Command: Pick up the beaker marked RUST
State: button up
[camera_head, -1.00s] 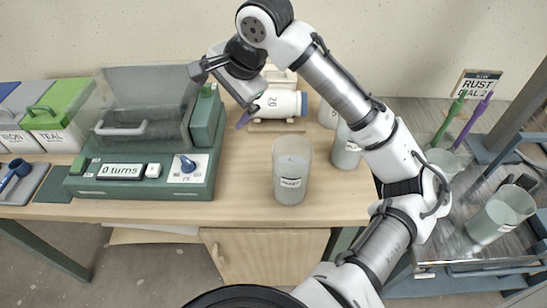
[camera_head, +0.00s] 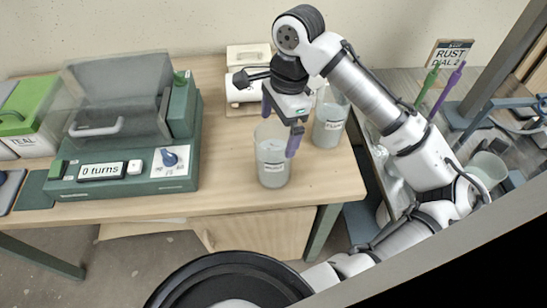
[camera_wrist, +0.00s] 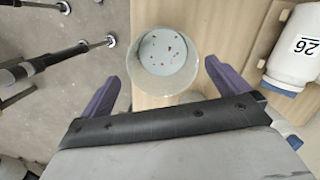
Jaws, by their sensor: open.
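A translucent grey beaker (camera_head: 273,168) stands upright near the table's front edge in the head view. Its white label is too small to read surely. My gripper (camera_head: 280,122) is above it, its purple fingers spread open around the rim. The wrist view shows the beaker's round mouth (camera_wrist: 165,58) between the open fingers, with pale contents and brown flecks inside. It does not look gripped. A second labelled beaker (camera_head: 329,127) stands behind and to the right, partly covered by my arm; its label is also unclear.
A green machine (camera_head: 125,150) with a clear lid, a dial and a "0 turns" display stands at left. A sign (camera_head: 450,55) reading RUST DIAL 2 stands at right.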

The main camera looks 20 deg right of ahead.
jog(key=shift+w+a+f+p, duration=0.1)
jog(key=shift+a+f+p, duration=0.1)
jog(key=shift+f, duration=0.65)
jog(key=shift+a+f+p, duration=0.15)
jog(key=shift+a+f, duration=0.1)
jog(key=shift+f, duration=0.65)
jog(key=shift+w+a+f+p, duration=0.1)
jog(key=shift+a+f+p, duration=0.1)
jog(key=shift+f, duration=0.65)
jog(key=c, duration=2.1)
